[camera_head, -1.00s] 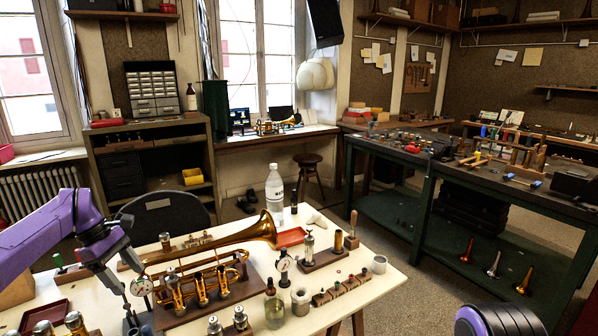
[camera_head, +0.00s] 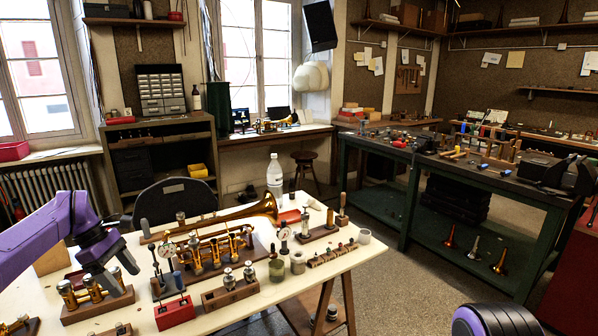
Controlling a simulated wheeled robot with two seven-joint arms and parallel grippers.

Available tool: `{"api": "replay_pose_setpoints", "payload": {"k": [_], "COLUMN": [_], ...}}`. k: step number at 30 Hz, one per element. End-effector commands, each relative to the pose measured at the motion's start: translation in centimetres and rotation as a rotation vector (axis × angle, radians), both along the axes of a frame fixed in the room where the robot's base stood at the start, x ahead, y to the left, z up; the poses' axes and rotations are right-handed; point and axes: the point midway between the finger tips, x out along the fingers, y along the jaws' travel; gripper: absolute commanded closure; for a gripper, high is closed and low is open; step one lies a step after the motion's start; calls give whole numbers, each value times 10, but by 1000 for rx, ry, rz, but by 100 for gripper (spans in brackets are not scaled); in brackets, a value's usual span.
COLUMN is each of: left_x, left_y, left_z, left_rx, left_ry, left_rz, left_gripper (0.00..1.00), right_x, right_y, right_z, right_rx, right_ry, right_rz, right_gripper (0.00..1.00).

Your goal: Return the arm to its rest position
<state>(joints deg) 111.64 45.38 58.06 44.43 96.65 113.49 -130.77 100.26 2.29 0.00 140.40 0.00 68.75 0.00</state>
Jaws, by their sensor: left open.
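My left arm comes in from the left in purple. Its grey gripper (camera_head: 121,276) points down over the left part of the white worktable (camera_head: 318,279). The gripper is open, with nothing seen between its fingers. It is above and near a wooden block with brass valve parts (camera_head: 97,297); I cannot tell the exact height gap. A brass trumpet (camera_head: 232,216) lies on a wooden stand to the right of the gripper. My right gripper is not in view; only a purple and black part of my own body shows at the bottom right.
A red block with tools (camera_head: 174,312) and a wooden holder with metal parts (camera_head: 230,293) stand right of the gripper. A water bottle (camera_head: 274,176) stands at the table's back. A black chair (camera_head: 176,203) is behind it. A green bench (camera_head: 420,165) stands at right beyond clear floor.

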Motion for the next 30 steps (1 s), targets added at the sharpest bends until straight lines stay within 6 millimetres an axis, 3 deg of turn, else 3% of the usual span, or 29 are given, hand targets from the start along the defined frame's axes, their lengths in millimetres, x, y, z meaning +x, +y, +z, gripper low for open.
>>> {"api": "replay_pose_setpoints", "payload": {"k": [8, 11, 17, 20, 22, 26, 29, 30], "left_x": [5, 5, 4, 1, -5, -49, -112, -142], "left_y": [13, 17, 14, -1, -24, -89, -128, -140], "left_z": [-10, -22, -68, -106, -142, -224, -276, -293], "left_rx": [106, 200, 527, 767, 941, 1068, 998, 956], "left_ry": [51, 75, 79, -4, -138, -450, -559, -572], "left_rz": [209, 295, 436, 449, 397, 118, -127, -226], "left_gripper": [32, 32, 32, 32, 32, 32, 32, 32], "right_x": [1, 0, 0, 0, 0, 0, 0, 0], "right_y": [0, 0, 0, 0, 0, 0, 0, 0], "right_z": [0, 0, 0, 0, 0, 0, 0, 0], "right_rx": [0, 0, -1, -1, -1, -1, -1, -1], "right_ry": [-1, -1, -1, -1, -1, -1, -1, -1], "right_rz": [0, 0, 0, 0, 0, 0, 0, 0], "right_gripper": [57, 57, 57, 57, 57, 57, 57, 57]}}
